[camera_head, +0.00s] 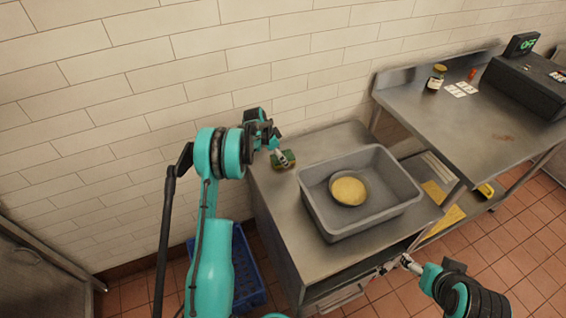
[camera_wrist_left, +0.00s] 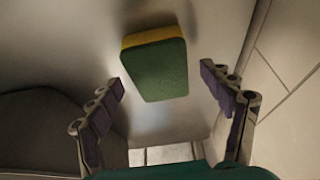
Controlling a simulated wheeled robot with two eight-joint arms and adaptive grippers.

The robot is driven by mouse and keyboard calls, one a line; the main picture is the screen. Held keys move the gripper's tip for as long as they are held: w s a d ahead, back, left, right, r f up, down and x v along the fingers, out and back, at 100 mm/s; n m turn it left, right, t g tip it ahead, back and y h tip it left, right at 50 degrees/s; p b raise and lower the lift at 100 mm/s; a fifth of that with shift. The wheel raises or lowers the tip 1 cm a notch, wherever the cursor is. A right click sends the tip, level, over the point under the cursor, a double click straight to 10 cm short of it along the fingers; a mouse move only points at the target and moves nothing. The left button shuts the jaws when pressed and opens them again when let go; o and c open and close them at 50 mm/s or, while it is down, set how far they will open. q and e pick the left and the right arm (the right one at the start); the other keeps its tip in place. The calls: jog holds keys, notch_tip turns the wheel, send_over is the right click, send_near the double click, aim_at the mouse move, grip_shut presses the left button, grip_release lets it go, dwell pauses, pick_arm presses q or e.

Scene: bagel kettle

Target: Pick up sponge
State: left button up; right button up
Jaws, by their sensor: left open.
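The sponge (camera_head: 288,160), green with a yellow layer, lies on the steel counter (camera_head: 298,232) near its back left corner, left of the grey tub. In the left wrist view the sponge (camera_wrist_left: 156,68) shows its green face, with the yellow layer along its far edge. My left gripper (camera_head: 279,153) is above and beside the sponge and partly covers it in the head view. In the left wrist view my left gripper (camera_wrist_left: 163,78) has its fingers spread wide, with the sponge ahead between them, apart from both. My right gripper (camera_head: 385,268) is small at the counter's front edge.
A grey tub (camera_head: 395,203) holding a round yellow item (camera_head: 348,190) takes up much of the counter. The tiled wall (camera_head: 190,60) stands close behind the sponge. A blue crate (camera_head: 245,268) is on the floor left of the counter. A second steel table (camera_head: 465,120) is at right.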

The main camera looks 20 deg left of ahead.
pick_arm(q)
jog(key=shift+w+d+f, duration=0.1)
jog(key=shift+w+f, duration=0.05)
jog(key=shift+f, duration=0.25)
jog(key=shift+f+b, duration=0.25)
jog(key=shift+b, duration=0.05)
dwell(0.4)
jog(key=c, duration=0.8)
